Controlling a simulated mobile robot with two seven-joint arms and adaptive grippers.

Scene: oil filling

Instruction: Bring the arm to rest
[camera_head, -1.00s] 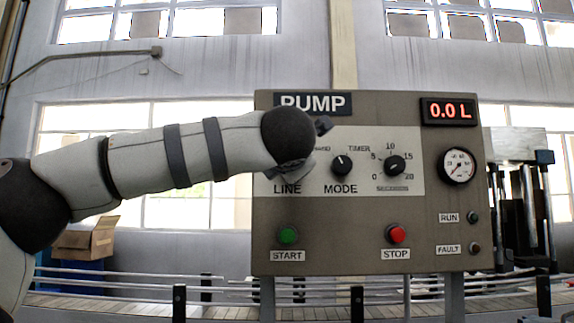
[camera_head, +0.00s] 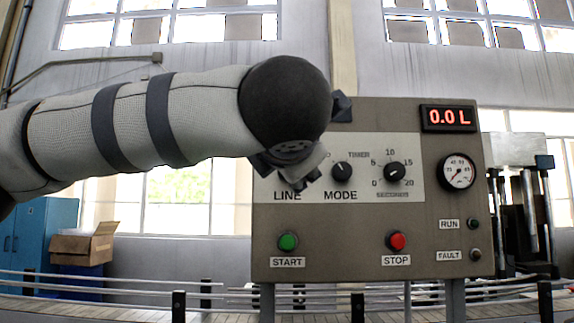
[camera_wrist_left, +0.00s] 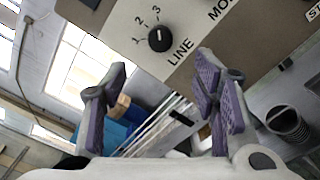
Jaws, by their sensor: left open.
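My left arm comes in from the left in the head view and ends in front of the upper left of the pump panel (camera_head: 300,230). The left gripper (camera_head: 300,165) is mostly hidden behind its dark wrist joint. In the left wrist view its two purple-padded fingers (camera_wrist_left: 162,100) stand wide apart with nothing between them. The LINE knob (camera_wrist_left: 159,39), marked 1, 2, 3, lies beyond the fingertips and is not touched; the arm hides it in the head view. My right gripper is not in view.
The panel carries a MODE knob (camera_head: 342,172), a TIMER knob (camera_head: 394,172), a green START button (camera_head: 288,242) and a red STOP button (camera_head: 397,241). The display (camera_head: 449,117) reads 0.0 L. A conveyor with rails (camera_head: 230,299) runs below. A cardboard box (camera_head: 84,244) stands at left.

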